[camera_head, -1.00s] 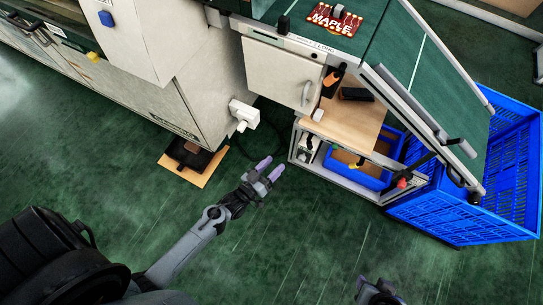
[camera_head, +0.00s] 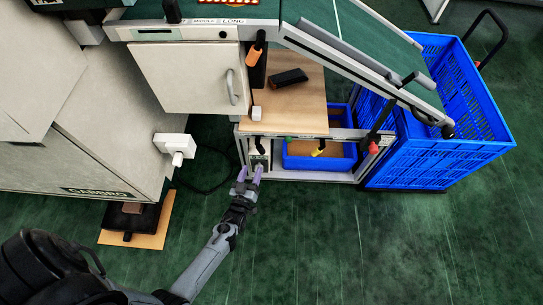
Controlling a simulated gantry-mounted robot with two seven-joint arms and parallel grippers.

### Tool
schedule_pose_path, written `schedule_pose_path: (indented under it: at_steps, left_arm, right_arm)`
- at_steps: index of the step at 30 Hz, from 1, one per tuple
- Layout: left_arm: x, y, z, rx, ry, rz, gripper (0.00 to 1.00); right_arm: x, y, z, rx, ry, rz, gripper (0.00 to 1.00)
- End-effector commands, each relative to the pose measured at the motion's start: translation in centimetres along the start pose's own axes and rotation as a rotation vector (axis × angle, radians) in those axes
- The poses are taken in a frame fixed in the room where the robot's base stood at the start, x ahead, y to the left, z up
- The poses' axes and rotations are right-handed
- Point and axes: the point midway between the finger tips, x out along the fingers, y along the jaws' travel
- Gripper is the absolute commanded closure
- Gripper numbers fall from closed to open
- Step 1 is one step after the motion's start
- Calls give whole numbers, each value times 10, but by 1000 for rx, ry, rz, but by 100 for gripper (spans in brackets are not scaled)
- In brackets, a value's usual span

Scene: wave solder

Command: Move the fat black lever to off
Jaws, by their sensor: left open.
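A black lever or knob (camera_head: 260,147) sits on a small white-faced box (camera_head: 258,160) at the left end of the low frame under the bench. Its setting is too small to read. Another thick black lever (camera_head: 172,12) stands up at the top, on the panel marked MIDDLE and LONG. I cannot tell which one is the task's lever. My right gripper is out of view.
A blue bin (camera_head: 320,163) sits in the low frame, with yellow-handled and red-handled parts (camera_head: 373,147) nearby. A blue crate (camera_head: 440,120) stands right. The green floor (camera_head: 350,250) in front is clear.

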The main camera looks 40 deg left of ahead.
Motion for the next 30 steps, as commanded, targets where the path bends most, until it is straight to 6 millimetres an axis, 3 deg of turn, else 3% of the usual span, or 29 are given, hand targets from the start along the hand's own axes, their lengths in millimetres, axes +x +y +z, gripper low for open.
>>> schedule_pose_path:
  at_steps: [1, 8, 21, 30]
  left_arm:
    - [3, -1, 9, -5, 5, -1, 47]
    - [19, 2, 11, -11, 16, 3, 47]
    - [85, 2, 11, -11, 17, 4, 47]
    - [113, 2, 9, -10, 14, 3, 47]
  right_arm:
    - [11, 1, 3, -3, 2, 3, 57]
    - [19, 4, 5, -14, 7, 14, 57]
    - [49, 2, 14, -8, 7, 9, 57]
    - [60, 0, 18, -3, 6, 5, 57]
